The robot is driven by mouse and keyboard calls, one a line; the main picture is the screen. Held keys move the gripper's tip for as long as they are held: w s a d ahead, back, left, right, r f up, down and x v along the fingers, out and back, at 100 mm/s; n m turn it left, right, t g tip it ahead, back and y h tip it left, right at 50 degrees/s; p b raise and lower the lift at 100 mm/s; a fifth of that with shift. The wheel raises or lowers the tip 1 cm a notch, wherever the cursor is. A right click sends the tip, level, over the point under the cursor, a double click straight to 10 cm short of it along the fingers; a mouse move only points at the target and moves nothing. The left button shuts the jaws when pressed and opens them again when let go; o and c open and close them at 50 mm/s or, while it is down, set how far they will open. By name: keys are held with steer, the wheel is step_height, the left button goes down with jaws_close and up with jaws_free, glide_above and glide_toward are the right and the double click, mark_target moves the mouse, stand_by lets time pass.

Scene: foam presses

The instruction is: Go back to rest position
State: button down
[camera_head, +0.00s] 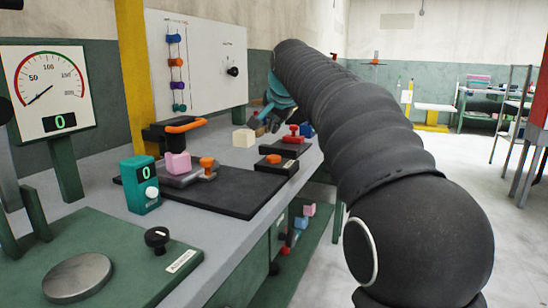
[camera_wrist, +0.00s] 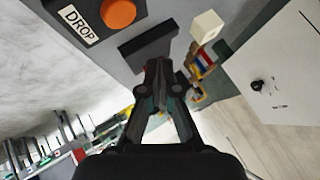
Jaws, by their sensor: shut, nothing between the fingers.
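My gripper (camera_wrist: 161,68) is shut and empty in the wrist view, its fingertips together. In the head view, my dark arm reaches away over the right side of the bench, and my gripper (camera_head: 258,122) is small and partly hidden at its far end, above the bench near the white panel. A cream cube (camera_head: 243,138) lies near it on the bench; it also shows in the wrist view (camera_wrist: 207,26), apart from the fingers. The orange button (camera_wrist: 118,12) beside the DROP label is at the upper left of the wrist view.
The bench (camera_head: 120,205) holds a teal counter (camera_head: 141,185), a pink block (camera_head: 178,163) on a grey fixture, and a red clamp-like part (camera_head: 293,134). A gauge (camera_head: 52,88) and a white panel (camera_head: 205,60) stand behind. Open floor (camera_head: 445,185) lies to the right.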

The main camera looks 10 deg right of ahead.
steer(key=s+f+n+g, duration=0.1)
steer(key=s+f+n, duration=0.2)
steer(key=s+f, duration=0.6)
steer(key=s+f+n+g, duration=0.1)
steer(key=s+f+n, duration=0.2)
steer(key=s+f, duration=0.6)
steer(key=s+f+n+g, duration=0.1)
steer(key=s+f+n, duration=0.2)
steer(key=s+f, duration=0.6)
steer(key=s, duration=1.3)
steer(key=shift+g, duration=0.3)
